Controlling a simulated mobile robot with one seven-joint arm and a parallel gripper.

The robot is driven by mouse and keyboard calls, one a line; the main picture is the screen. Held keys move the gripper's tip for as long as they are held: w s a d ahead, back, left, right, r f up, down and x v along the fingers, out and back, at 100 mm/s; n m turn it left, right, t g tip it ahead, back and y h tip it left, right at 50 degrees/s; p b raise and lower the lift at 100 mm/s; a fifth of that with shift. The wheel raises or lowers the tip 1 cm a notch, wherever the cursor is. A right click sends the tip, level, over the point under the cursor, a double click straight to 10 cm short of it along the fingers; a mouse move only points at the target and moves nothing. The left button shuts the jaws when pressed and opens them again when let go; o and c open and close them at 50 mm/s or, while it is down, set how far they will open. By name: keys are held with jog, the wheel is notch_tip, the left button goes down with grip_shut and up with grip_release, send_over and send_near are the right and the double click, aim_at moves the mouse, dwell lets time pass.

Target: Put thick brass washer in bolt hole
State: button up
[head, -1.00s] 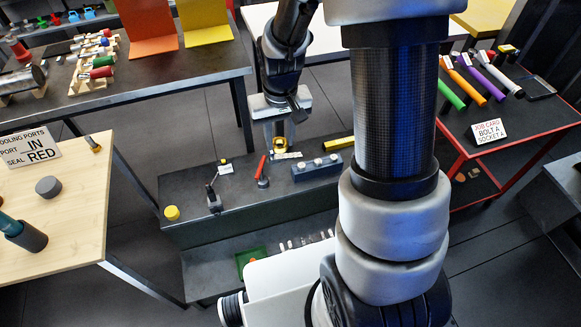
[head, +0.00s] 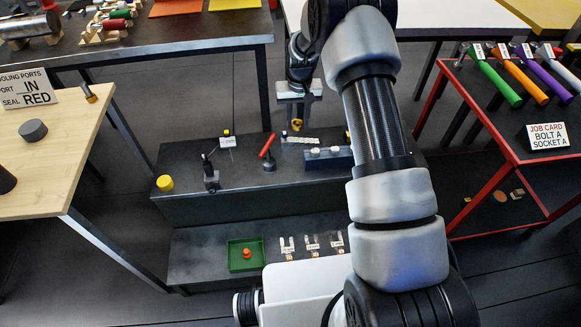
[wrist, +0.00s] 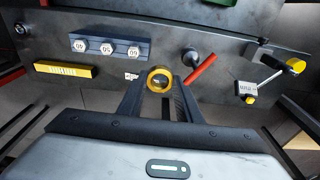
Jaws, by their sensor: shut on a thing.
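The thick brass washer (wrist: 159,79) is a yellow-gold ring held between the fingertips of my gripper (wrist: 160,88) in the wrist view. My gripper is shut on it, and its dark centre shows. In the head view my gripper (head: 296,124) hangs over the back part of the dark bench (head: 232,208), with the washer (head: 296,125) small at its tips. The washer appears held above the bench, though the height is hard to judge. I cannot pick out the bolt hole in either view.
A grey-blue block (wrist: 110,37) with three labelled pieces, a yellow bar (wrist: 63,69), a red-handled tool (wrist: 201,69) and a yellow cylinder (head: 164,184) stand on the bench. A green tray (head: 232,257) sits on the lower shelf. A job card (head: 548,137) reads bolt A, socket A.

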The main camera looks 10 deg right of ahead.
jog(key=b, duration=0.5)
send_over(291, 160)
notch_tip(291, 160, down, 13)
jog(key=f+b, duration=0.1)
jog(key=f, duration=0.2)
jog(key=f+b, duration=0.1)
jog(key=f, duration=0.6)
jog(key=shift+s+f+b, duration=0.15)
jog(key=shift+s+b, duration=0.1)
jog(key=shift+b, duration=0.15)
jog(key=shift+f, duration=0.15)
jog(key=o, duration=0.8)
